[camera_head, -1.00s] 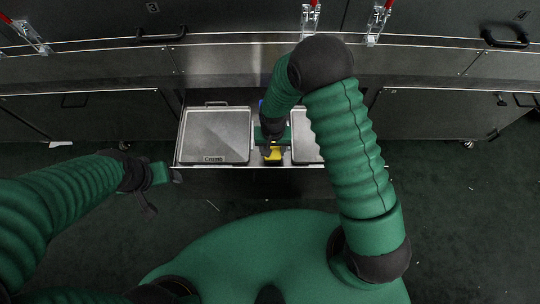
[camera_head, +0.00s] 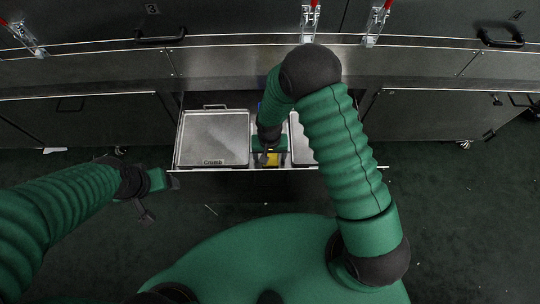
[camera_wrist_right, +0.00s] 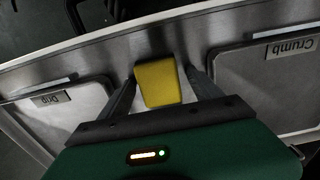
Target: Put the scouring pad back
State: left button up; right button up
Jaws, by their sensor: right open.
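The yellow scouring pad (camera_head: 271,159) sits in the pulled-out drawer, in the gap between two metal trays. In the right wrist view the pad (camera_wrist_right: 158,82) lies between the two dark fingers of my right gripper (camera_wrist_right: 163,91), with a visible gap on the right finger's side. My right gripper (camera_head: 268,157) is open, reaching down into the drawer over the pad. Its contact with the drawer floor is hidden. My left gripper (camera_head: 158,195) is off to the left in front of the drawer, away from the pad; its finger opening is unclear.
A tray labelled Crumb (camera_head: 213,136) is left of the gap; its label also shows in the right wrist view (camera_wrist_right: 290,47). A second tray (camera_head: 301,140) labelled Drip (camera_wrist_right: 54,97) is right of it. The drawer's front edge (camera_head: 215,169) runs close by.

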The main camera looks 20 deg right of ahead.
notch_tip(320, 180, up, 12)
jog(key=p, duration=0.4)
pick_arm(q)
jog(key=v, duration=0.4)
jog(key=shift+w+d+r, duration=0.15)
jog(key=shift+w+r, duration=0.15)
jog(key=shift+r, duration=0.05)
pick_arm(e)
jog(key=s+d+r+n+t, duration=0.1)
jog(key=s+d+r, duration=0.2)
jog(key=r, duration=0.4)
jog(key=s+d+r+n+t, duration=0.1)
jog(key=s+d+r+n, duration=0.1)
jog(key=s+d+r, duration=0.2)
notch_tip(320, 180, up, 3)
jog(key=s, duration=0.2)
jog(key=shift+s+d+r+t, duration=0.15)
jog(key=shift+s+t, duration=0.15)
pick_arm(q)
jog(key=shift+w+f, duration=0.1)
jog(key=shift+w, duration=0.1)
jog(key=shift+c, duration=0.2)
pick_arm(e)
jog(key=shift+w, duration=0.2)
jog(key=shift+c, duration=0.2)
